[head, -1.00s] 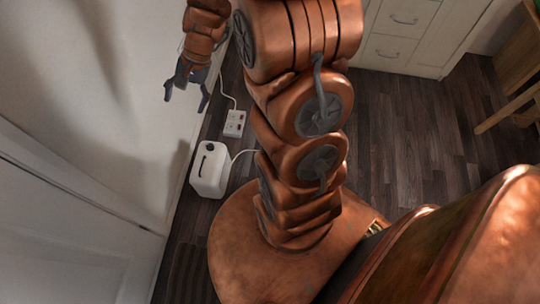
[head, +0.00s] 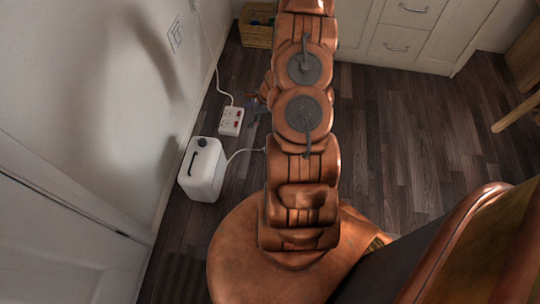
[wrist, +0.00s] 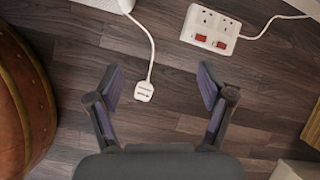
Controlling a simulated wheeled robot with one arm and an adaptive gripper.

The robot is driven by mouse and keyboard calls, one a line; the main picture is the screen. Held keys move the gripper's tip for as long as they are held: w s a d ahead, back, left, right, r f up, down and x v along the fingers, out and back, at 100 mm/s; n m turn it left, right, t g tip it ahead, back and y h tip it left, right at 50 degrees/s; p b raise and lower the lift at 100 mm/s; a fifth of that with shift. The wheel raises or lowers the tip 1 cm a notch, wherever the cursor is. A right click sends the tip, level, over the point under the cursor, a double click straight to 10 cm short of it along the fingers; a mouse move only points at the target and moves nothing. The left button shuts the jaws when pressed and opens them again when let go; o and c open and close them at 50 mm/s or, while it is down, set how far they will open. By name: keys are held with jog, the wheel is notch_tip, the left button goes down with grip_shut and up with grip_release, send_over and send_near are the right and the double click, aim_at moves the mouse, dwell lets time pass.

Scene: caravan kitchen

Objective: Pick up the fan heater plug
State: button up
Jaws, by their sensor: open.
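The fan heater plug (wrist: 144,91) is a small white block lying on the dark wood floor at the end of a white cord. In the wrist view it shows between my open fingers, nearer the left one. My gripper (wrist: 160,78) is empty; its height above the floor is hard to judge. In the head view my arm mostly hides my gripper and hides the plug. The white fan heater (head: 203,169) stands on the floor by the wall, its cord running behind my arm. Its edge also shows in the wrist view (wrist: 108,4).
A white socket strip (head: 231,121) with red switches lies beyond the heater; it also shows in the wrist view (wrist: 211,29), unoccupied sockets visible. A wicker basket (head: 256,36) stands at the back, cream drawers (head: 404,36) to its right. Floor right of my arm is clear.

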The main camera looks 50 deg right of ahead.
jog(key=s+d+f+m+b, duration=0.1)
jog(key=s+d+f, duration=0.1)
jog(key=f, duration=0.4)
jog(key=s+d+f+m+h+b, duration=0.1)
jog(key=s+d+f+m+b, duration=0.1)
jog(key=f, duration=0.4)
jog(key=s+d+f+m+b, duration=0.2)
jog(key=s+f, duration=0.2)
jog(key=f, duration=0.3)
jog(key=shift+s+d+f+g, duration=0.1)
jog(key=shift+s+g, duration=0.1)
jog(key=shift+g, duration=0.2)
jog(key=shift+w+b+x, duration=0.1)
jog(key=shift+b+x, duration=0.7)
jog(key=shift+x, duration=0.85)
jog(key=shift+w+b+x, duration=0.15)
jog(key=shift+b+x, duration=0.6)
jog(key=shift+x, duration=0.9)
jog(key=shift+d, duration=0.15)
jog(key=shift+c, duration=0.4)
jog(key=c, duration=1.2)
